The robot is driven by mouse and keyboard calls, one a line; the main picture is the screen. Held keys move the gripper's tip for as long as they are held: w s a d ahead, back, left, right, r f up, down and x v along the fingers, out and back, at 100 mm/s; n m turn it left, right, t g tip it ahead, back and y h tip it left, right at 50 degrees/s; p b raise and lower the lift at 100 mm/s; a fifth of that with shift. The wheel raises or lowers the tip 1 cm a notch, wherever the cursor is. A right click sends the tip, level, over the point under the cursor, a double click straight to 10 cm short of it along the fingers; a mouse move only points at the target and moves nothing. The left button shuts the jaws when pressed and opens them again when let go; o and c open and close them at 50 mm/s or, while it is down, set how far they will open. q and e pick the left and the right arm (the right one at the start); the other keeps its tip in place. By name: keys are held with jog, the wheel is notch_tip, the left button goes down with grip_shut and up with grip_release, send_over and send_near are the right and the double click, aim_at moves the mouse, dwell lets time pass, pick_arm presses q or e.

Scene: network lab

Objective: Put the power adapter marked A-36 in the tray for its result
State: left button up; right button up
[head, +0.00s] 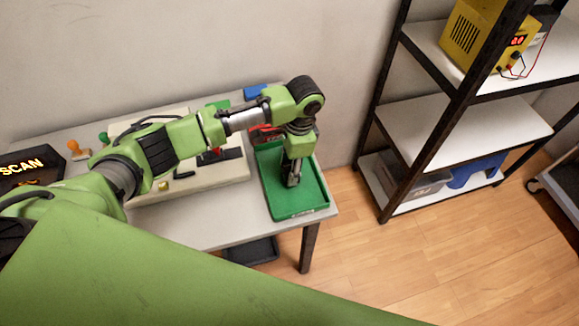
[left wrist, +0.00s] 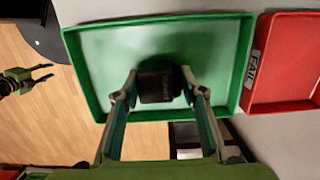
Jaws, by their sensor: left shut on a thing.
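The power adapter (left wrist: 160,82) is a black block with faint lettering, too small to read. My left gripper (head: 292,182) is shut on it, with one finger on each side in the left wrist view. The gripper points down inside the outline of the green tray (head: 306,211). The tray floor shows around the adapter in the left wrist view; I cannot tell whether the adapter touches it. A red tray (left wrist: 290,92) labelled FAIL is beside the green one. My right gripper (left wrist: 44,76) is open and empty at the left of the left wrist view.
A beige unit (head: 215,180) stands on the table left of the green tray. A black SCAN device (head: 30,168) and an orange stamp-like object (head: 76,148) are further left. A shelf rack (head: 425,135) with a yellow power supply (head: 488,35) stands right, across bare floor.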

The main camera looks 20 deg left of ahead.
pick_arm(q)
jog(key=o, duration=1.2)
jog(key=shift+f, duration=0.1)
notch_tip(320, 180, up, 12)
jog(key=d+b, duration=0.1)
jog(key=shift+w+d, duration=0.15)
jog(key=shift+w, duration=0.2)
